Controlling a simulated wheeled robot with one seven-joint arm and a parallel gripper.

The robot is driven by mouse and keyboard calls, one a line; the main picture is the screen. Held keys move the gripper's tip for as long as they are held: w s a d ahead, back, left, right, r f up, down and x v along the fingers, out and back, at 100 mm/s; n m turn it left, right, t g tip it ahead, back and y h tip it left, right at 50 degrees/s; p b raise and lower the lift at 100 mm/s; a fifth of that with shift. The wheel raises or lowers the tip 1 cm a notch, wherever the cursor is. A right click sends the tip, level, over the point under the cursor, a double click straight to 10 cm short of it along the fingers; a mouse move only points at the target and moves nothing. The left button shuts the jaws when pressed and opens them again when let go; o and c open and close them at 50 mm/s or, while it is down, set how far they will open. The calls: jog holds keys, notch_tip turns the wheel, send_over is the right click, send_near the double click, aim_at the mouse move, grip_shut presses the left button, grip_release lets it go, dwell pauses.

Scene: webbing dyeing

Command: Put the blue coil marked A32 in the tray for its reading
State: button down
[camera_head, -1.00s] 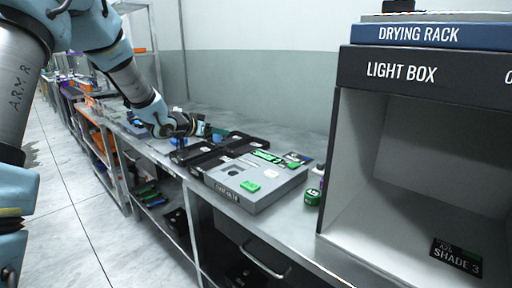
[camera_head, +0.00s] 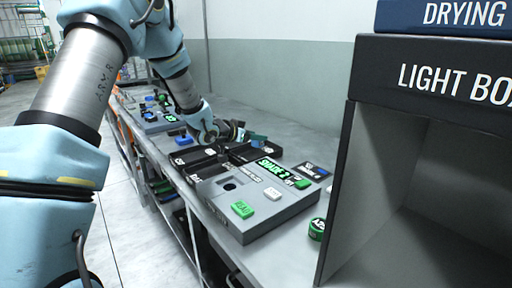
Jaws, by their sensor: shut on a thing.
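My gripper (camera_head: 238,132) is at the end of my arm, above the black trays behind the grey meter. It is shut on a small blue thing (camera_head: 258,139), which looks like the blue coil; its marking cannot be read. Below are a left black tray (camera_head: 192,159) and a right black tray (camera_head: 236,157), partly hidden by the gripper. The grey meter (camera_head: 240,222) has a lit green display (camera_head: 272,168) that reads SHADE 2. Whether the held thing touches a tray cannot be told.
A green coil (camera_head: 316,229) stands on the bench between the meter and the light box (camera_head: 345,165). Another device (camera_head: 160,124) and a small blue object (camera_head: 184,139) are farther left.

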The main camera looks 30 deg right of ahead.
aim_at(254, 146)
jog(key=shift+f, duration=2.1)
jog(key=shift+c, duration=1.1)
grip_release()
jog(key=shift+a+f, duration=0.1)
jog(key=shift+r+p, duration=0.2)
jog(key=shift+p, duration=0.1)
jog(key=b+v, duration=0.2)
jog(key=v, duration=1)
